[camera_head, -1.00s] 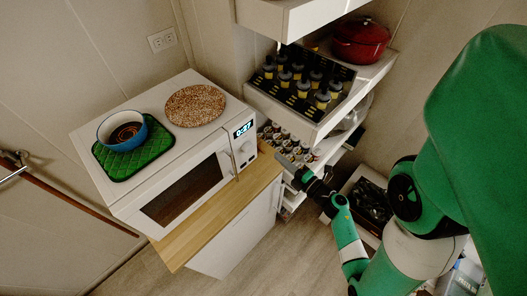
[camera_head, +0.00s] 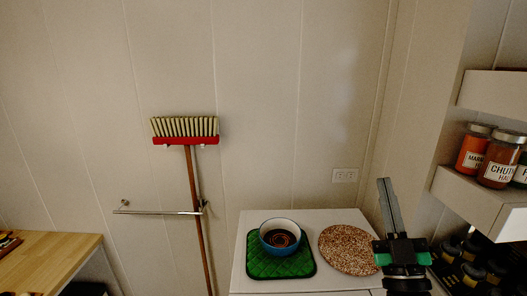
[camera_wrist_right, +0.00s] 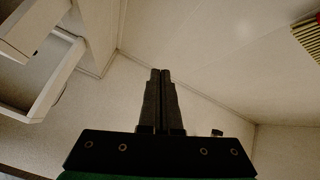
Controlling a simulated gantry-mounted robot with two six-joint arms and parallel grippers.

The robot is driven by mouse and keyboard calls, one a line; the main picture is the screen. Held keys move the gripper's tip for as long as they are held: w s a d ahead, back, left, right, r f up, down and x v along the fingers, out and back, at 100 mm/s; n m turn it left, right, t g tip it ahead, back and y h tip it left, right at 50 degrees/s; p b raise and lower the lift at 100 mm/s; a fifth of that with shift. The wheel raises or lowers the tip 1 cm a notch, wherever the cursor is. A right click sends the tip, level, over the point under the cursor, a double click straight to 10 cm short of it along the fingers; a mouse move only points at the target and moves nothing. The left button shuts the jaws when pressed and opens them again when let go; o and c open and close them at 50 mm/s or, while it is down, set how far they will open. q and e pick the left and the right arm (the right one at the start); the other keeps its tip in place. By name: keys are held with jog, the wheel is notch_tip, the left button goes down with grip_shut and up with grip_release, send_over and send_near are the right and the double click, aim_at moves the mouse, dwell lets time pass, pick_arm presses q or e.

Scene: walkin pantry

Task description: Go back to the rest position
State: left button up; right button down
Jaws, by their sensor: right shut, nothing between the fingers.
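My right gripper (camera_head: 390,205) is raised in front of the wall at the right of the head view, fingers pointing up. Its fingers are together and hold nothing. In the right wrist view the two closed fingers (camera_wrist_right: 160,75) point toward bare wall and ceiling. In the head view the gripper overlaps the right edge of the white microwave top (camera_head: 330,222) and stands just right of the round speckled board (camera_head: 347,249). My left gripper is not in view.
A blue bowl (camera_head: 279,237) sits on a green quilted mat (camera_head: 262,267) on the microwave. Shelves with labelled jars (camera_head: 499,158) are at the right. A red broom (camera_head: 187,141) hangs by a wall rail (camera_head: 155,212). A wooden counter (camera_head: 50,257) is at the lower left.

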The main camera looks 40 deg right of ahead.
jog(key=a+r+n+t+y, duration=0.1)
jog(key=a+r+t+y, duration=0.1)
jog(key=a+r+y, duration=0.3)
jog(key=a+r+n+t+y, duration=0.1)
jog(key=a+r+y, duration=0.4)
jog(key=a, duration=0.6)
jog(key=w+a+r+n+t+y, duration=0.1)
jog(key=a+r+t+y, duration=0.2)
jog(key=a+r+y, duration=0.2)
jog(key=a+y, duration=0.3)
jog(key=a, duration=0.1)
jog(key=shift+r+n, duration=0.3)
jog(key=shift+r, duration=0.05)
jog(key=shift+a, duration=0.1)
